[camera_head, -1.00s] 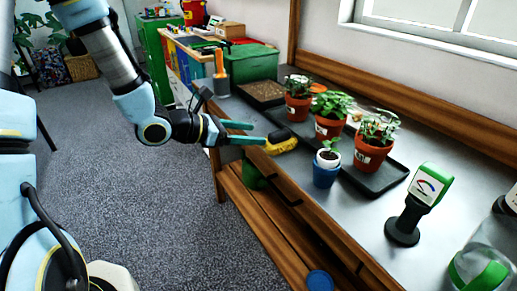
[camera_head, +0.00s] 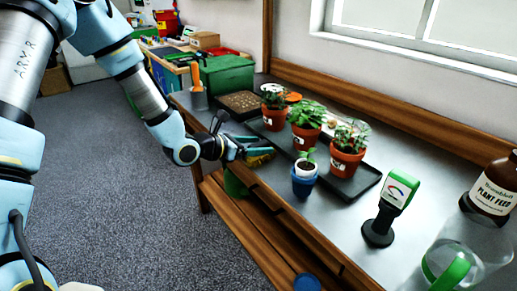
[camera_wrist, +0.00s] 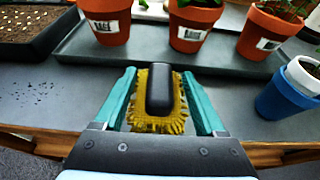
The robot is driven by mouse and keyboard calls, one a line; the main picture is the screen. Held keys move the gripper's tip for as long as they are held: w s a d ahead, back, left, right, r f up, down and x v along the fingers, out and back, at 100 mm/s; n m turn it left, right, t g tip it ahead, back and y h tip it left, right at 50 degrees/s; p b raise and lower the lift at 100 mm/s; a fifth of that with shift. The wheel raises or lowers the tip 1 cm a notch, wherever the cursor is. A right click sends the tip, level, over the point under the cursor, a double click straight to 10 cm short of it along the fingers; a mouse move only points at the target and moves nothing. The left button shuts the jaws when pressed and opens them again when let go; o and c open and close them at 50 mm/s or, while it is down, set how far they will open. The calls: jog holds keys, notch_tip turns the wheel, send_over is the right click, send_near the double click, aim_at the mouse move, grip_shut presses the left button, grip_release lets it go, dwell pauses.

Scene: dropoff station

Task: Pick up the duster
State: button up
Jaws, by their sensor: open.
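The duster (camera_wrist: 141,120) has yellow bristles and a dark rounded back. It lies on the grey bench top near the front edge, and in the head view it shows partly behind my gripper (camera_head: 258,146). In the wrist view my gripper (camera_wrist: 160,105) is open, with one teal finger on each side of the duster. The left finger is very close to the bristles; I cannot tell whether it touches. The right finger has a narrow gap to them. The duster's near end is by the gripper's dark palm.
A black tray (camera_head: 367,184) with several potted plants stands just beyond the duster. A blue pot (camera_head: 304,183) is to the right. A meter on a stand (camera_head: 388,212) and a plant feed bottle (camera_head: 494,187) are farther right. A seed tray (camera_wrist: 37,29) is at left.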

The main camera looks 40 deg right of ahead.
jog(key=shift+d+f, duration=0.1)
jog(key=shift+d, duration=0.1)
grip_shut()
dwell(0.5)
